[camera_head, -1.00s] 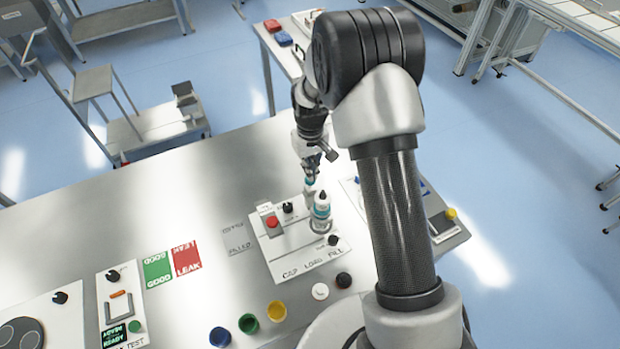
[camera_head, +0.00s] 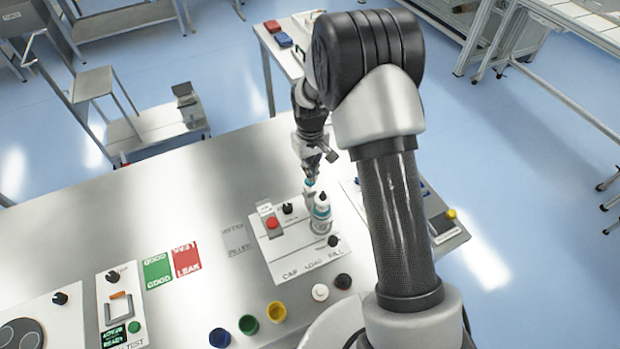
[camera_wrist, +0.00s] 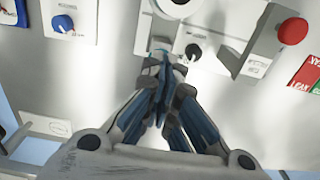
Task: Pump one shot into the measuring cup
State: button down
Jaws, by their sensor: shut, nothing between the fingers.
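My gripper (camera_head: 311,178) points down over the far edge of the white cap-load-fill panel (camera_head: 285,262). Its blue-padded fingers (camera_wrist: 163,90) are shut together and empty in the wrist view. A small teal-topped piece (camera_head: 309,186) shows right under the fingertips in the head view; whether they touch it I cannot tell. A white bottle-like piece (camera_head: 321,204) with a teal band stands just nearer, with a clear round part around its base. I cannot tell for sure which piece is the measuring cup. In the wrist view a white round part (camera_wrist: 181,8) sits at the top edge, partly cut off.
A red button (camera_head: 272,223) on a raised box and black knobs (camera_head: 288,208) stand close to my gripper. Several coloured caps, such as the yellow one (camera_head: 277,311), lie along the near edge.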

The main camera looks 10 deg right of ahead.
jog(key=shift+f, duration=0.15)
jog(key=shift+f+b, duration=1.45)
jog(key=shift+f, duration=0.5)
jog(key=shift+r, duration=0.15)
jog(key=shift+r+p, duration=1.35)
jog(key=shift+r, duration=0.6)
jog(key=shift+r, duration=0.1)
notch_tip(320, 180, up, 6)
jog(key=p, duration=0.3)
jog(key=shift+p, duration=0.4)
